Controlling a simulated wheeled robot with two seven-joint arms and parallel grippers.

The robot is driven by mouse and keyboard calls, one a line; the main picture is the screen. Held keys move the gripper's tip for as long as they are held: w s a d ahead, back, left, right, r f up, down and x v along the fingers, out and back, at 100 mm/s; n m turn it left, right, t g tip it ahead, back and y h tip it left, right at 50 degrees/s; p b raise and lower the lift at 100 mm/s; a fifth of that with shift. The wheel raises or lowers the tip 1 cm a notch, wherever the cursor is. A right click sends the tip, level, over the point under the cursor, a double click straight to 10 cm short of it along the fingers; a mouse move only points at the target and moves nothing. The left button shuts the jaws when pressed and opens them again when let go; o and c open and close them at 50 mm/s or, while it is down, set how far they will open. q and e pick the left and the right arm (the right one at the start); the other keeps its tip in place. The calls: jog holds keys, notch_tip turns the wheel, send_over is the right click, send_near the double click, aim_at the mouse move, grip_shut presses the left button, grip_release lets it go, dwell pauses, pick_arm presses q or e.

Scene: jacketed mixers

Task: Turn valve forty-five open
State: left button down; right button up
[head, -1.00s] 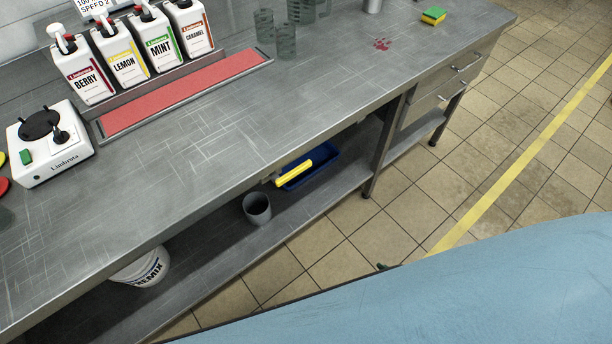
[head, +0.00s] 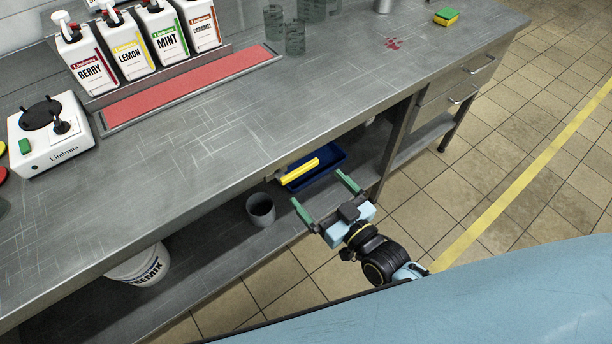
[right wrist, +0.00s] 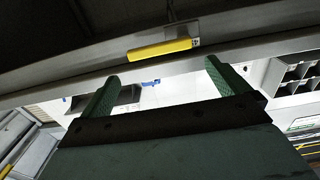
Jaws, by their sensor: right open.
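A yellow valve handle (head: 299,172) shows below the front edge of the counter in the head view. In the right wrist view the yellow handle (right wrist: 160,49) lies almost level under the counter's edge, with a small pale number tag at its right end; the number is too small to read surely. My right gripper (head: 319,188) is open and empty, in front of the handle and apart from it. Its two green fingers also show in the right wrist view (right wrist: 162,71), spread, with the handle beyond them. My left gripper is not in view.
A blue bin (head: 328,164) and a grey cup (head: 260,209) are on the lower shelf (head: 225,250), with a white bucket (head: 140,268) at left. The steel counter (head: 235,120) overhangs them. Syrup bottles (head: 130,47) and a white mixer base (head: 50,135) stand on top. The floor is clear.

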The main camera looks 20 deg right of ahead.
aim_at(302, 171)
pick_arm(q)
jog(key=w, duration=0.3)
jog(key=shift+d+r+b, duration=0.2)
jog(key=shift+b, duration=0.2)
pick_arm(e)
jog(key=x, duration=0.6)
jog(key=shift+c, duration=0.4)
jog(key=c, duration=1)
